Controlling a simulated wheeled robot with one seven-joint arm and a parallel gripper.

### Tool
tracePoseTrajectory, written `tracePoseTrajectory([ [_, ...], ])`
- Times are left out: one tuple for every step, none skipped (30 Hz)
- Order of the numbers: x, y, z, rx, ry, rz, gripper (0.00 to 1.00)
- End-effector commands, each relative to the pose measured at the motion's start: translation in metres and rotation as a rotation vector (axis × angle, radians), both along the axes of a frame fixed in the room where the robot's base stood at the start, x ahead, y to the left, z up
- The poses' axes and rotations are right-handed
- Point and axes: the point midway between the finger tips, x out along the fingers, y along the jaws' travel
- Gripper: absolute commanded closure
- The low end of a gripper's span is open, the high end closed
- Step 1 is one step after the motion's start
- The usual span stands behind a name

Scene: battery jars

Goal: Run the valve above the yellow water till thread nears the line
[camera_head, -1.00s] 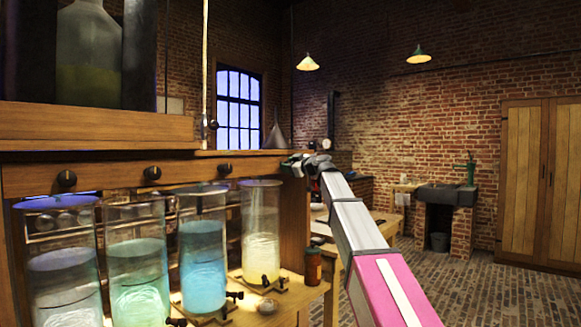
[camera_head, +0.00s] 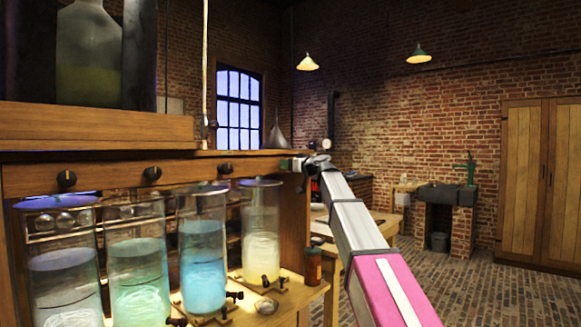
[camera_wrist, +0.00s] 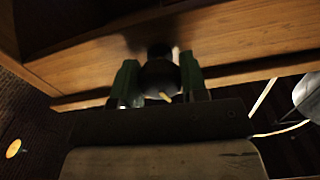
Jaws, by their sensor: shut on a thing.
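The jar of yellow water (camera_head: 261,258) is the rightmost of the row of glass jars, its upper part clear. Pale swirls show in the yellow water; a separate thread and line are too small to tell apart. My gripper (camera_head: 290,164) is at the right end of the wooden rail, above and slightly right of that jar. In the wrist view, its green fingers stand either side of a dark valve knob (camera_wrist: 160,72) with a small yellow pointer, and are shut on it. In the head view my gripper hides this knob.
Jars of blue (camera_head: 203,282), green (camera_head: 138,290) and pale water (camera_head: 65,295) stand to the left. Other black knobs (camera_head: 152,173) sit along the rail (camera_head: 110,176). A brown bottle (camera_head: 313,266) stands right of the yellow jar.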

Motion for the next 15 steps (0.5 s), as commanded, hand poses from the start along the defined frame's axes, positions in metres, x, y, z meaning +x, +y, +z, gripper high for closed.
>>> tracePoseTrajectory([
  [-0.0008, 0.0001, -0.0004, -0.001, 0.0, 0.001, 0.83],
  [-0.0008, 0.0001, -0.0004, -0.001, 0.0, 0.001, 0.83],
  [-0.0008, 0.0001, -0.0004, -0.001, 0.001, 0.001, 0.83],
  [-0.0008, 0.0001, -0.0004, 0.002, 0.004, 0.001, 0.83],
  [-0.0008, 0.0001, -0.0004, 0.009, 0.012, 0.001, 0.83],
  [-0.0007, 0.0001, -0.0003, 0.023, 0.031, 0.001, 0.83],
  [-0.0007, 0.0001, -0.0003, 0.039, 0.051, 0.001, 0.83],
  [-0.0007, 0.0001, -0.0003, 0.056, 0.074, 0.001, 0.83],
  [-0.0007, 0.0001, -0.0003, 0.083, 0.108, 0.001, 0.83],
  [-0.0007, 0.0, -0.0004, 0.102, 0.132, 0.001, 0.83],
  [-0.0007, 0.0, -0.0004, 0.12, 0.155, 0.001, 0.83],
  [-0.0007, 0.0001, -0.0003, 0.141, 0.183, 0.001, 0.83],
  [-0.0007, 0.0, -0.0004, 0.156, 0.202, 0.001, 0.83],
  [-0.0007, 0.0001, -0.0003, 0.167, 0.216, 0.001, 0.83],
  [-0.0007, 0.0, -0.0003, 0.179, 0.231, 0.001, 0.82],
])
